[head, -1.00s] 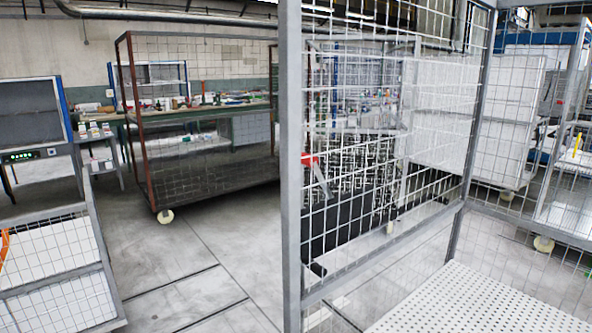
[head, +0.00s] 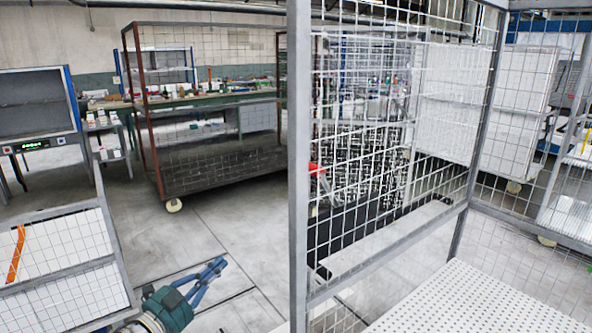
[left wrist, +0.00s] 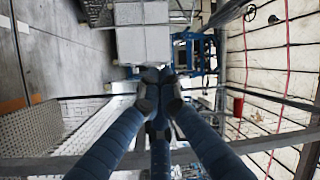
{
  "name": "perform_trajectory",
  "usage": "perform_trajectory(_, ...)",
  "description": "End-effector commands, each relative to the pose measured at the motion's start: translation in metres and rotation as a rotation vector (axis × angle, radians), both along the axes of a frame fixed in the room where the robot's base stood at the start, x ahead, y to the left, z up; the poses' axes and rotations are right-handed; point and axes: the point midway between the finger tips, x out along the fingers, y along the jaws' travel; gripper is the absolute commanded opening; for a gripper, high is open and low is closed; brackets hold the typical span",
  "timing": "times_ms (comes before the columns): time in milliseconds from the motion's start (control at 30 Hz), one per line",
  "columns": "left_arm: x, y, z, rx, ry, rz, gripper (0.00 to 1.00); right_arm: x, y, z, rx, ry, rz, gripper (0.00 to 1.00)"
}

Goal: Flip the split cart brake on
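A grey mesh cart (head: 299,200) stands close in front of me in the head view. Its tall post and wire panels rise above a white perforated shelf (head: 450,300). I cannot make out a brake lever on it, and its lower part is out of the picture. My left gripper (head: 220,266), with blue fingers and a green body, is low in the head view, left of the cart's post. In the left wrist view its fingertips (left wrist: 160,76) meet, and nothing shows between them. My right gripper is not in view.
A brown-framed mesh cart (head: 152,150) on casters stands farther back. A rack with white panels (head: 60,250) is close at the left. A red part (head: 315,168) shows behind the cart's mesh. Grey floor (head: 225,225) lies open between the rack and the cart.

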Motion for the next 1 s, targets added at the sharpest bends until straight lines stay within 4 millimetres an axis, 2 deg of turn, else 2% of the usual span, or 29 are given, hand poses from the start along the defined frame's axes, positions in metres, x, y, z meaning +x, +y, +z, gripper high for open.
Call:
perform_trajectory(33,-0.006,-0.016,0.057,0.056,-0.094,-0.064,0.00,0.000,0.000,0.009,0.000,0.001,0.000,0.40)
perform_trajectory(100,-0.020,-0.039,0.112,0.131,-0.204,-0.147,0.00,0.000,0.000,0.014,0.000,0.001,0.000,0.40)
perform_trajectory(200,-0.044,-0.064,0.166,0.225,-0.318,-0.236,0.00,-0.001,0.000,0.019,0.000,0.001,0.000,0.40)
perform_trajectory(300,-0.062,-0.079,0.194,0.290,-0.387,-0.291,0.00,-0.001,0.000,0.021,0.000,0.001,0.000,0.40)
perform_trajectory(433,-0.071,-0.086,0.205,0.323,-0.419,-0.316,0.00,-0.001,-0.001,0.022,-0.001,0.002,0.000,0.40)
perform_trajectory(733,-0.070,-0.087,0.206,0.320,-0.418,-0.315,0.00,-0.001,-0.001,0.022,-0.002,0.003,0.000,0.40)
perform_trajectory(867,-0.065,-0.094,0.209,0.316,-0.418,-0.315,0.00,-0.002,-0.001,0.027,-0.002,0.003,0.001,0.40)
perform_trajectory(1000,-0.052,-0.112,0.217,0.315,-0.419,-0.316,0.00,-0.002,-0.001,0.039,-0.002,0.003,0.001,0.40)
